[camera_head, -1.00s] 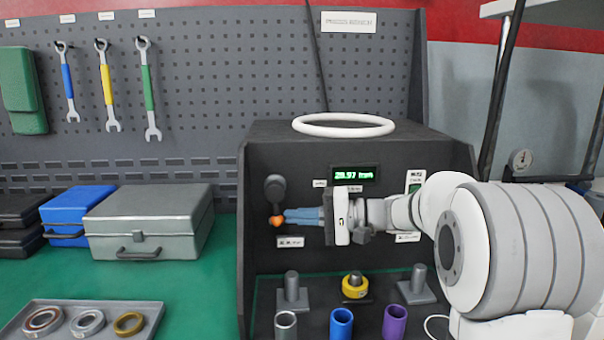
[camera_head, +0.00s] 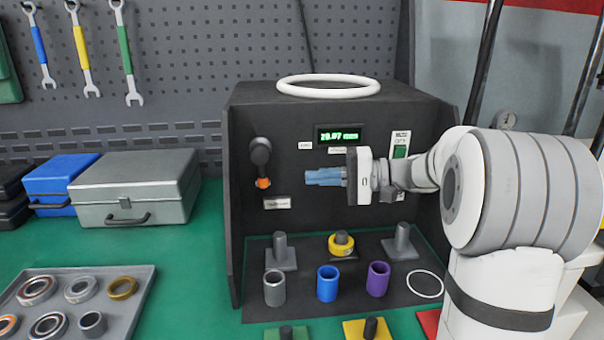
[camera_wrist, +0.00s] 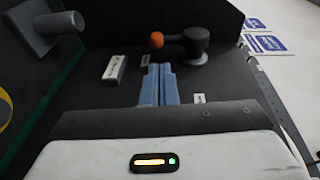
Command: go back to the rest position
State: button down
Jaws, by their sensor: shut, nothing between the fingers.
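My gripper (camera_head: 312,177) has pale blue fingers, shut together with nothing between them. It points left in front of the black test bench (camera_head: 340,116). In the head view its fingertips are a short gap to the right of the lever with an orange knob (camera_head: 263,183). In the wrist view the fingers (camera_wrist: 157,85) point up the picture, and the orange knob (camera_wrist: 157,40) on its dark lever lies beyond their tips, apart from them. A green display (camera_head: 339,135) sits above the gripper.
Posts, one with a yellow ring (camera_head: 341,245), and grey, blue (camera_head: 327,284) and purple tubes stand below the gripper. A white ring (camera_head: 328,86) lies on the bench top. A parts tray (camera_head: 120,316) and a grey case (camera_head: 137,187) are at left.

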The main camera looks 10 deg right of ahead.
jog(key=shift+d, duration=0.2)
jog(key=s+a+r+g+h+p, duration=0.1)
jog(key=s+a+g+h+p, duration=0.25)
jog(key=s+h+p, duration=0.7)
jog(key=s+d+r+n+t+h+p, duration=0.1)
jog(key=s+d+h+p, duration=0.2)
jog(key=s, duration=0.4)
jog(key=s+d+r+n+t+h+p, duration=0.1)
jog(key=s+d+t+h+p, duration=0.1)
jog(key=s+d+p, duration=0.3)
jog(key=shift+s+r+h+p, duration=0.35)
jog(key=shift+s+h+p, duration=0.2)
jog(key=shift+s+p, duration=0.55)
